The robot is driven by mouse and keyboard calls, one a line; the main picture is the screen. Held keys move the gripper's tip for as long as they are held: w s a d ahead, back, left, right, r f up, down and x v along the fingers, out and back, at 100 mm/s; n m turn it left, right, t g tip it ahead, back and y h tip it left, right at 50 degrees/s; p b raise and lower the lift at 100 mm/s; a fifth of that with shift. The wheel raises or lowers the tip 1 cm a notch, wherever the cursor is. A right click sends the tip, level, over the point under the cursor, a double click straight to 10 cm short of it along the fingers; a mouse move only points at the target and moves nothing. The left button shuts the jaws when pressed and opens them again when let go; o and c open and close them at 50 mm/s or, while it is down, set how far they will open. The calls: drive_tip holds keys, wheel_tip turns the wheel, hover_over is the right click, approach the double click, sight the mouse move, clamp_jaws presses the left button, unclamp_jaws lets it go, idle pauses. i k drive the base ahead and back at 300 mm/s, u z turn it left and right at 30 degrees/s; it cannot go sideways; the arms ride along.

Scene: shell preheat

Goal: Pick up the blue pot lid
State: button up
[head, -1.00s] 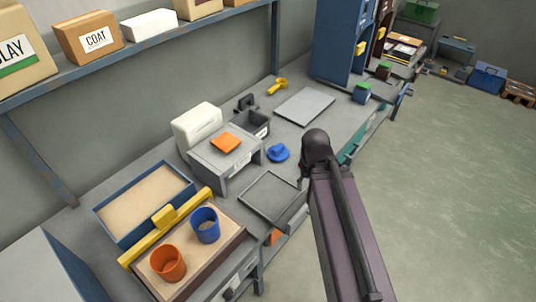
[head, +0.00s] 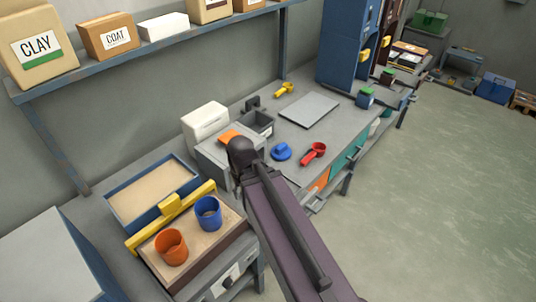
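The blue pot lid (head: 282,151), round with a raised knob, lies on the grey workbench (head: 335,137) in the middle of the head view. Nothing covers it. My arm reaches up from the bottom right, and its dark rounded joint is left of the lid, apart from it in the picture. My gripper itself does not show, so its opening and contents are hidden. A blue pot (head: 208,213) and an orange pot (head: 171,247) stand open on a sandy-topped tray (head: 190,240) at the lower left.
A red scoop-like tool (head: 314,153) lies just right of the lid. An orange lid (head: 228,136) rests on a grey box (head: 212,153), partly behind my arm. A small dark bin (head: 257,123) and a flat grey board (head: 307,109) are behind. Open floor (head: 430,200) is at right.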

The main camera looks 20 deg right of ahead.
sight(280, 152)
drive_tip(key=u, duration=0.2)
drive_tip(key=k, duration=1.05)
drive_tip(key=z, duration=0.6)
drive_tip(key=i, duration=1)
drive_tip(key=u, duration=0.05)
